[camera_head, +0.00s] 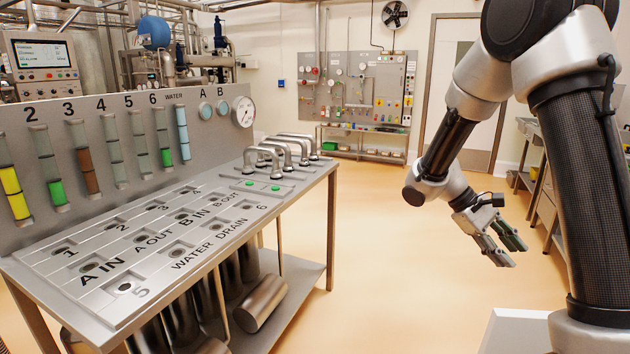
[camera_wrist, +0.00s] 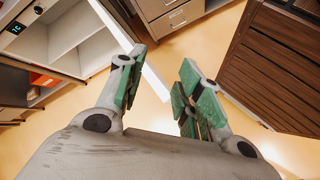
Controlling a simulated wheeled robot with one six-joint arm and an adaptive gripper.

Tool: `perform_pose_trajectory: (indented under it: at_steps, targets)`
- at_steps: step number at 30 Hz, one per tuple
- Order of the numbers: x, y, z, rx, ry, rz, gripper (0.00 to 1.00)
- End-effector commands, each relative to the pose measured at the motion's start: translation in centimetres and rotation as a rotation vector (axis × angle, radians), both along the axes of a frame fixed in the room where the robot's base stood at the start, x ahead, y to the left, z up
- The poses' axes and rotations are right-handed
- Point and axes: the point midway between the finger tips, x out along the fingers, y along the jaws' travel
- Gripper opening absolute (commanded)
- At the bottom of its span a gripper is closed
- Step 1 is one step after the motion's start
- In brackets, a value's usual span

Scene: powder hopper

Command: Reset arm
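My gripper (camera_head: 505,247) hangs in free air on the right side of the head view, pointing down and away from the bench. Its two green-padded fingers are apart with nothing between them. The wrist view shows the same open gripper (camera_wrist: 158,88) above the tan floor. My arm bends down from the upper right. The metal bench (camera_head: 225,204) with labelled sockets stands to the left, well clear of my gripper. Several U-shaped metal handles (camera_head: 283,148) stand at the bench's right end.
Coloured sight tubes (camera_head: 84,157) and a gauge (camera_head: 243,112) line the bench's back panel. Metal cylinders (camera_head: 262,304) lie on its lower shelf. Open floor (camera_head: 385,250) separates bench and arm. The wrist view shows an open cabinet (camera_wrist: 75,35) and a brown slatted surface (camera_wrist: 275,65).

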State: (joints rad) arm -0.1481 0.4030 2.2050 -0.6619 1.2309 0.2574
Motion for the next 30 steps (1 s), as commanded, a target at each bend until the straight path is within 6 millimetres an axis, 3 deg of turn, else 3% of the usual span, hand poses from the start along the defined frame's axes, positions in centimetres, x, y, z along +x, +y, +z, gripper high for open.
perform_pose_trajectory:
  at_steps: [1, 3, 12, 21, 30]
  targets:
    - [-1.2, 0.1, 1.9, 0.046, -0.060, -0.029, 0.35]
    - [-3.0, 0.4, 4.0, 0.113, -0.135, -0.068, 0.35]
    - [-10.8, 2.8, 10.3, 0.407, -0.489, -0.181, 0.35]
    - [-16.6, 5.9, 13.1, 0.647, -0.819, -0.211, 0.35]
    - [-17.9, 6.9, 13.6, 0.712, -0.913, -0.210, 0.35]
